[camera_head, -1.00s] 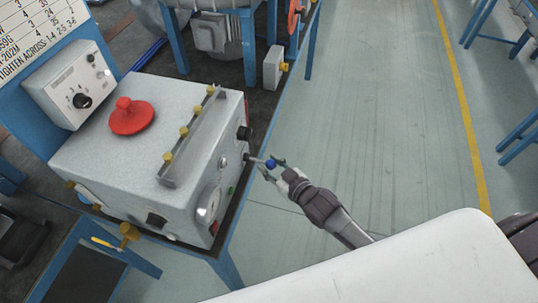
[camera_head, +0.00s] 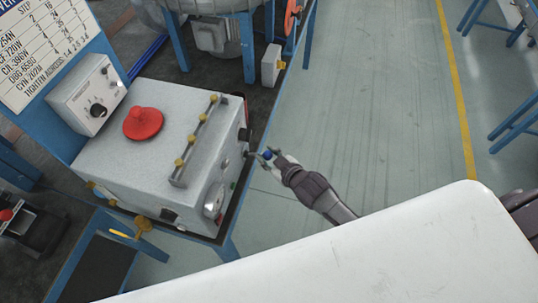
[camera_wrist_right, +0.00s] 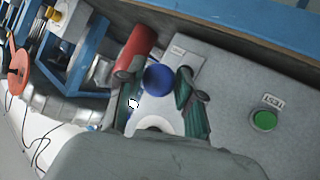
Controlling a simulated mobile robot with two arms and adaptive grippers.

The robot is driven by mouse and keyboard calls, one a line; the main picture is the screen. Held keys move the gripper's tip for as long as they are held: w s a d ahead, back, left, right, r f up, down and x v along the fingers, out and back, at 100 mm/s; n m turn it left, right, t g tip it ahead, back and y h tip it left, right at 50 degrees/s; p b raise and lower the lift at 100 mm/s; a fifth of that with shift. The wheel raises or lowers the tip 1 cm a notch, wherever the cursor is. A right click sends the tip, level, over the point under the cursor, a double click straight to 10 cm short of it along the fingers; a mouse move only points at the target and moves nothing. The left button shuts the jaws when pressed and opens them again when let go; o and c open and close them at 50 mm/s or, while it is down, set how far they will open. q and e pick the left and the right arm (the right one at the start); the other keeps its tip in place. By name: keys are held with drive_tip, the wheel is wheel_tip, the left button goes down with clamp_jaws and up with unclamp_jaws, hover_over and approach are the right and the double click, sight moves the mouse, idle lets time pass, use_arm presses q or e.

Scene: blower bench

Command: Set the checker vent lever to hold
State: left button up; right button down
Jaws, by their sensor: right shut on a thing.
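The grey checker box (camera_head: 130,165) stands on the blue bench. The vent lever's blue ball knob (camera_head: 267,155) sticks out from its right side, and also shows large in the right wrist view (camera_wrist_right: 158,77). My right gripper (camera_head: 268,154) is shut on this knob, with a finger on each side of it in the wrist view (camera_wrist_right: 160,92). The lever's shaft is mostly hidden by the gripper. A small label plate (camera_wrist_right: 181,56) sits on the panel just beyond the knob; its text is too small to read. My left gripper is not in view.
A red cylindrical part (camera_wrist_right: 136,48) is close beside the fingers, and a green button (camera_wrist_right: 264,120) marked TEST is on the same panel. A red round knob (camera_head: 143,122) and a row of brass fittings (camera_head: 190,138) top the box. Open floor (camera_head: 370,110) lies right.

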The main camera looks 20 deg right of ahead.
drive_tip(key=shift+w+r, duration=0.4)
drive_tip(key=shift+r, duration=0.2)
drive_tip(key=c, duration=0.8)
unclamp_jaws()
drive_tip(key=shift+c, duration=0.2)
drive_tip(key=shift+o, duration=0.2)
drive_tip(key=shift+w+f, duration=0.1)
drive_tip(key=shift+f, duration=0.25)
drive_tip(key=shift+s+d+r, duration=0.1)
drive_tip(key=shift+s, duration=0.45)
drive_tip(key=v, duration=1.1)
